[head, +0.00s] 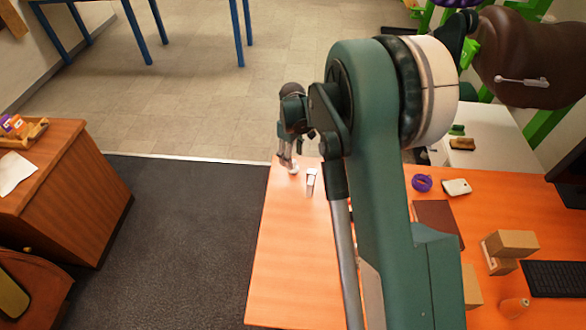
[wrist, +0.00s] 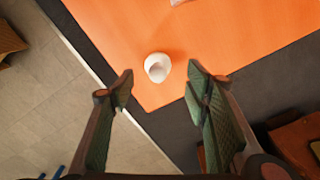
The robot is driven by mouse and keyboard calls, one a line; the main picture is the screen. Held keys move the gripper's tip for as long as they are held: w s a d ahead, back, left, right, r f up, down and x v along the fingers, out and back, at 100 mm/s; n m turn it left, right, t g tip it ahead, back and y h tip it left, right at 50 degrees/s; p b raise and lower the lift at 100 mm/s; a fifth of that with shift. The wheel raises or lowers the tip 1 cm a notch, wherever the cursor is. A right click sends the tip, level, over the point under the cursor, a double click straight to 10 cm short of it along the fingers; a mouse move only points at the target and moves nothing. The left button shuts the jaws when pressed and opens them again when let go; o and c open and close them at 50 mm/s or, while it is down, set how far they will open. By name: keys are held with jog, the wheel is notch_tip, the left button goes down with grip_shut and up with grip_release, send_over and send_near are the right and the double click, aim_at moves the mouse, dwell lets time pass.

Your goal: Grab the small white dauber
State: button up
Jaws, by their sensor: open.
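The small white dauber (wrist: 158,67) sits on the orange table top near its corner in the wrist view. It shows as a small round white thing, seen from above. My gripper (wrist: 158,85) is open, with one finger on each side and nothing between them. The dauber appears just beyond the fingertips and roughly midway between them. In the head view my gripper (head: 288,161) is at the table's far left corner, pointing down, with the small white dauber (head: 293,170) at its tips. I cannot tell the exact height gap.
A whitish item (head: 311,182) stands on the orange table (head: 285,270) just right of the dauber. A purple ring (head: 422,183), a white block (head: 457,187), cardboard boxes (head: 511,243) and an orange bottle (head: 514,307) are farther right. The table's near left part is clear.

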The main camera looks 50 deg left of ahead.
jog(key=shift+f, duration=0.7)
jog(key=shift+w+a+f, duration=0.15)
jog(key=shift+f, duration=2.5)
jog(key=shift+c, duration=0.5)
jog(key=c, duration=0.9)
